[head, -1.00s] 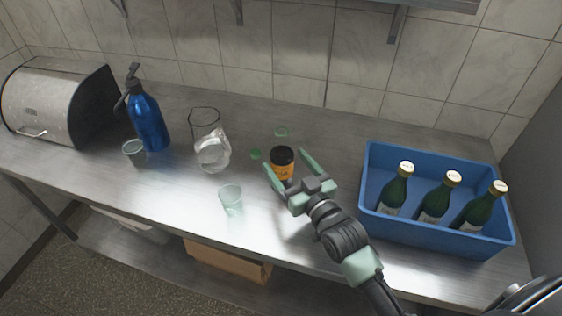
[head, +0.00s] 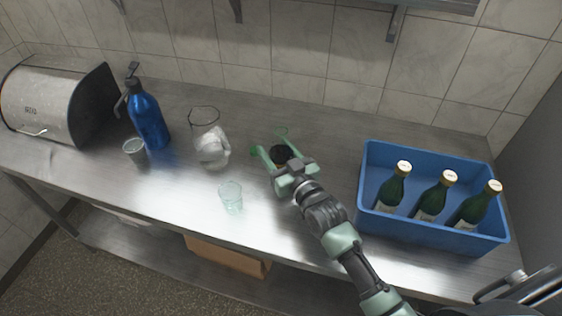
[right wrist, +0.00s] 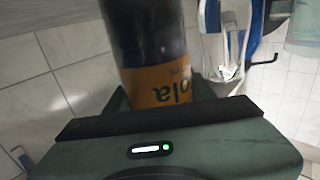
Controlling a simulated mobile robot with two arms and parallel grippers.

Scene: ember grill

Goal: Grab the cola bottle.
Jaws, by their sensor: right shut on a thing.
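The cola bottle (head: 281,153) is dark with an orange label and stands near the middle of the steel counter. In the right wrist view the bottle (right wrist: 150,40) fills the upper centre, its label lettering upside down. My right gripper (head: 275,150) has its green fingers on either side of the bottle and is shut on it. The hand hides the bottle's lower part in the head view. My left gripper is not in view.
A glass jug (head: 208,140) and a clear glass (head: 231,197) stand left of the bottle. Farther left are a grey cup (head: 135,150), a blue siphon bottle (head: 148,120) and a bread bin (head: 45,105). A blue crate (head: 400,225) with green bottles stands at right.

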